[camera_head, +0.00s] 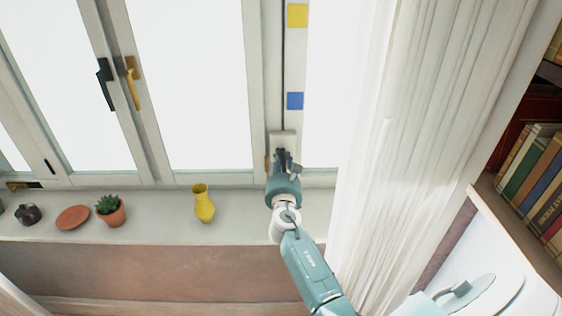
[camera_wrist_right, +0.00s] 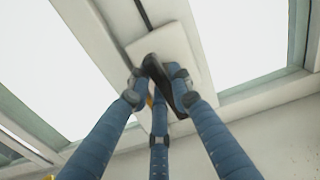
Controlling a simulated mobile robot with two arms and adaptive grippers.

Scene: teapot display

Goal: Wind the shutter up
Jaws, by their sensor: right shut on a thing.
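A thin black strap (camera_head: 283,60) runs down the window post into a white winder box (camera_head: 279,138) just above the sill. In the right wrist view the strap (camera_wrist_right: 143,14) enters the top of the box (camera_wrist_right: 176,45). My right gripper (camera_head: 283,160) is at the front of this box. Its blue fingers (camera_wrist_right: 158,85) are shut on a dark winder handle (camera_wrist_right: 156,68), partly hidden by the fingertips. A yellow square (camera_head: 297,15) and a blue square (camera_head: 295,101) sit beside the strap, the yellow one higher. No shutter slats show in the bright panes. My left gripper is out of view.
On the sill (camera_head: 160,225) stand a yellow vase (camera_head: 203,204), a potted plant (camera_head: 110,210), a terracotta dish (camera_head: 73,217) and a dark pot (camera_head: 28,214). A white curtain (camera_head: 400,150) hangs close right of my right arm. A bookshelf (camera_head: 510,200) stands far right.

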